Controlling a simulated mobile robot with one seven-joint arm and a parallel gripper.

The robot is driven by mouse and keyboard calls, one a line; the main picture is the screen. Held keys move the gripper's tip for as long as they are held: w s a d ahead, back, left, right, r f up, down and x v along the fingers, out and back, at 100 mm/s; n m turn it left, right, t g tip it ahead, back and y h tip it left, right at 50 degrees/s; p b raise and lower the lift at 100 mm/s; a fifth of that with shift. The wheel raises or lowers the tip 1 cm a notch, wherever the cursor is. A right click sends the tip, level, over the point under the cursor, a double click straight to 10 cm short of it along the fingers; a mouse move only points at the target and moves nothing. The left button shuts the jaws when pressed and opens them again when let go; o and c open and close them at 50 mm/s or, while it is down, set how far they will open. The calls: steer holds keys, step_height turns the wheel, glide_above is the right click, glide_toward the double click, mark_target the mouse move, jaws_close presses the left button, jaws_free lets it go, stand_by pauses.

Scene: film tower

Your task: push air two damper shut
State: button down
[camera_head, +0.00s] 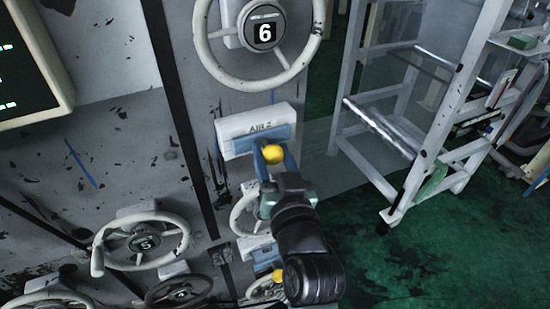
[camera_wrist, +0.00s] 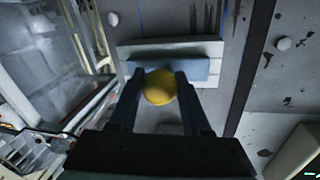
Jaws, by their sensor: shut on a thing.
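The air two damper is a pale box labelled "AIR 2" (camera_head: 258,124) on the grey wall panel, with a blue-grey front. A yellow ball knob (camera_head: 273,154) stands out in front of it. My gripper (camera_head: 273,165) is at the knob. In the wrist view the two fingers lie on either side of the yellow knob (camera_wrist: 159,88), shut on it, and the pale damper box (camera_wrist: 172,50) with its blue-grey slab (camera_wrist: 172,71) is behind. How far the damper stands from its shut position cannot be told.
A handwheel marked 6 (camera_head: 264,84) is just above the damper. Other wheels, one marked 5 (camera_head: 145,262), sit lower left. Another yellow knob (camera_head: 278,275) is below, close to my arm. A white ladder-like frame (camera_head: 440,150) stands right over open green floor (camera_head: 450,255).

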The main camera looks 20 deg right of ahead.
steer(key=shift+s, duration=0.1)
steer(key=shift+c, duration=1.8)
jaws_free()
steer(key=shift+s, duration=0.1)
steer(key=shift+s+f, duration=0.1)
steer(key=shift+s, duration=0.35)
steer(key=s+a+b, duration=0.2)
steer(key=s+b, duration=0.2)
steer(key=s, duration=0.8)
steer(key=shift+b, duration=0.3)
steer(key=shift+w, duration=0.1)
